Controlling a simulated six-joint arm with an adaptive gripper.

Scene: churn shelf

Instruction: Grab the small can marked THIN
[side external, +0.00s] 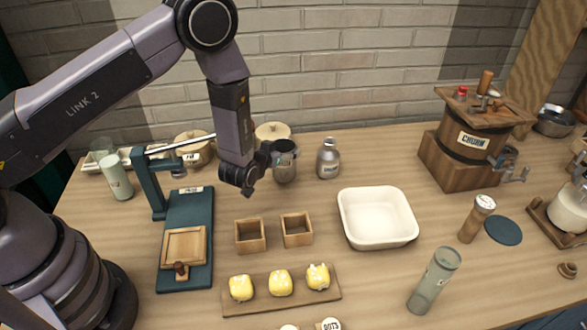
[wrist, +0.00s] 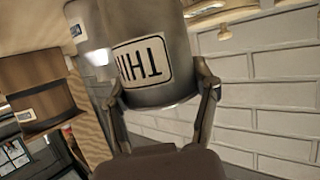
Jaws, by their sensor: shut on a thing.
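The small grey metal can marked THIN (wrist: 143,62) fills the upper middle of the wrist view, its label upside down there. In the side view the can (side external: 286,168) stands upright near the back of the table, left of another silver can. My gripper (side external: 264,163) reaches it from the left. In the wrist view my gripper (wrist: 164,98) has one finger on each side of the can and is shut on it. I cannot tell whether the can's base touches the table.
The other silver can (side external: 328,160) stands close on the right. Lidded pots (side external: 272,131) are behind. A white tub (side external: 377,217), two wooden boxes (side external: 297,230) and a green press (side external: 186,240) stand nearer the front. A wooden churn (side external: 470,140) is at right.

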